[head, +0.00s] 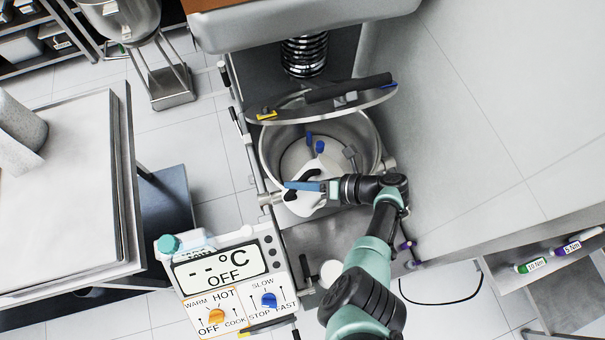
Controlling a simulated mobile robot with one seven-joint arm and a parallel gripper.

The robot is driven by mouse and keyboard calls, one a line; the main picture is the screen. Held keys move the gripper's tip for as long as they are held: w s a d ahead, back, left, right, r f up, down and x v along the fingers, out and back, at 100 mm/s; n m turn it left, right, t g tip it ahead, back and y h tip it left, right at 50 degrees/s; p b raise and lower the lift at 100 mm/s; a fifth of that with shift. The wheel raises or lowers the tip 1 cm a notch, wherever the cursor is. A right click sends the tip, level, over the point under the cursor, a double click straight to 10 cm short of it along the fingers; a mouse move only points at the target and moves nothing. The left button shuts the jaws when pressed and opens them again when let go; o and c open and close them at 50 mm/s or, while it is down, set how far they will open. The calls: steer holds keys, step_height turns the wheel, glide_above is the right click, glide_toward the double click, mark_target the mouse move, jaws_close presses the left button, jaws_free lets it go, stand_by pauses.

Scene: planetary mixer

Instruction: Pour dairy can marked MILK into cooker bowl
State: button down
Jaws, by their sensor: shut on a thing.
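My gripper (328,187) is shut on a white can with black cow-like patches (303,200), by its blue handle part. The can is at the front of the metal cooker bowl (266,160), over its opening. It looks tilted, but I cannot tell how far. No MILK marking is readable on it, and I cannot see any liquid flowing. The bowl's lid (365,100) is raised behind the opening. Inside the bowl, blue-tipped stirrer parts (320,147) show. My gripper and the can hide the bowl's front rim.
A grey table (60,190) is at the left. A steel wall (480,110) closes the right. A shelf with small labelled bottles (530,265) is at the lower right.

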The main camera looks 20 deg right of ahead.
steer(key=shift+f, duration=0.15)
steer(key=shift+a+f, duration=0.15)
steer(key=shift+s+a+f+n+h, duration=0.2)
steer(key=shift+n+h, duration=0.1)
steer(key=shift+h, duration=0.2)
steer(key=shift+s+a+f+n+h, duration=0.1)
steer(key=shift+a+f+n+h, duration=0.15)
steer(key=shift+h, duration=0.25)
steer(key=shift+a+f+n+t+h, duration=0.1)
steer(key=shift+f+n+t+h, duration=0.1)
steer(key=shift+n+t+h, duration=0.25)
steer(key=shift+f, duration=0.1)
